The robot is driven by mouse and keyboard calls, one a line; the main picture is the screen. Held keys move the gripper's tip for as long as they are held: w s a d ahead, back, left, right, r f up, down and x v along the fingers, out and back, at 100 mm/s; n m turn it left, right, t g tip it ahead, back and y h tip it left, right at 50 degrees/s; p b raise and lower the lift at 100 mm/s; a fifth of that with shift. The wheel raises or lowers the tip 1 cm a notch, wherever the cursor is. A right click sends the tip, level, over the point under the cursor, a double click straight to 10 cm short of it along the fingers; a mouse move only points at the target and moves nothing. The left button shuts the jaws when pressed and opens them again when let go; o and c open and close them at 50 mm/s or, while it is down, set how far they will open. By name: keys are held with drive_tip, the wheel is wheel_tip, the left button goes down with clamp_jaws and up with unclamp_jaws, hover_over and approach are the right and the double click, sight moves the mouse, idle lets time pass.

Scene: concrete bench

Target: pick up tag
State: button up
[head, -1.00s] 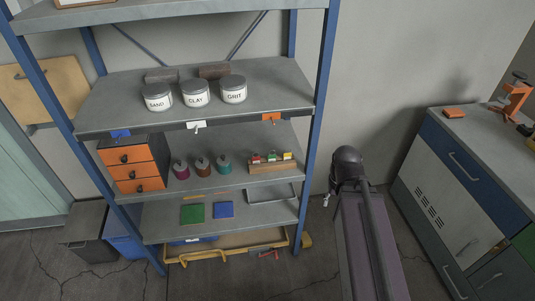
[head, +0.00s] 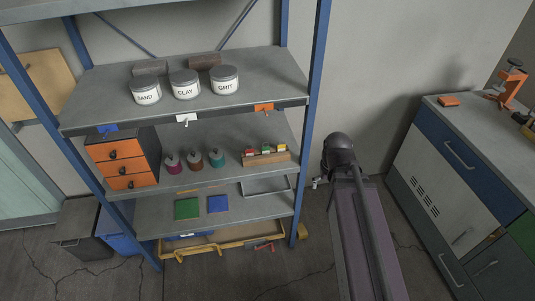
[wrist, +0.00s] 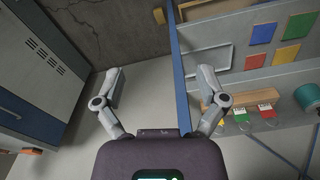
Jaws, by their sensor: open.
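Three small tags hang on the front edge of the shelf with the jars in the head view: a blue tag (head: 107,128) at left, a white tag (head: 185,118) in the middle and an orange tag (head: 263,107) at right. Which one is meant cannot be told. My gripper shows in the wrist view (wrist: 160,74), its two fingers spread wide with nothing between them. The shelf's blue post lies beyond the fingers there. In the head view my arm stands right of the shelf, apart from the tags, and the gripper is mostly hidden.
Jars (head: 185,84) stand above the tags. Orange drawers (head: 127,168), bottles (head: 195,161) and a wooden block (head: 265,158) with coloured pieces sit below. The blue post (head: 314,120) stands between my arm and the shelf. A cabinet (head: 455,190) is at right.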

sight(266, 148)
drive_tip(key=w+a+f+n+t+b, duration=0.1)
drive_tip(key=w+a+f+t+b, duration=0.1)
drive_tip(key=w+a, duration=0.3)
drive_tip(key=w+a+f+n+t+y+b, duration=0.1)
drive_tip(key=w+a+f+b, duration=0.2)
drive_tip(key=a, duration=0.9)
drive_tip(key=w+b, duration=0.1)
drive_tip(key=w, duration=0.2)
drive_tip(key=shift+a+f+n+t, duration=0.3)
drive_tip(key=shift+f+n+t, duration=0.05)
drive_tip(key=shift+n+t, duration=0.05)
drive_tip(key=shift+w, duration=0.15)
drive_tip(key=shift+w+a, duration=0.35)
drive_tip(key=shift+w, duration=0.95)
drive_tip(key=shift+w+a, duration=0.4)
drive_tip(key=shift+w, duration=0.95)
drive_tip(key=shift+w+a, duration=0.35)
drive_tip(key=shift+w, duration=0.95)
drive_tip(key=shift+w+a, duration=0.15)
drive_tip(key=shift+w, duration=0.4)
drive_tip(key=w+b, duration=0.1)
drive_tip(key=w+f, duration=0.1)
drive_tip(key=shift+w+a+f+b, duration=0.2)
drive_tip(key=shift+w+a+b, duration=0.2)
drive_tip(key=shift+b+x, duration=0.75)
drive_tip(key=shift+x, duration=0.1)
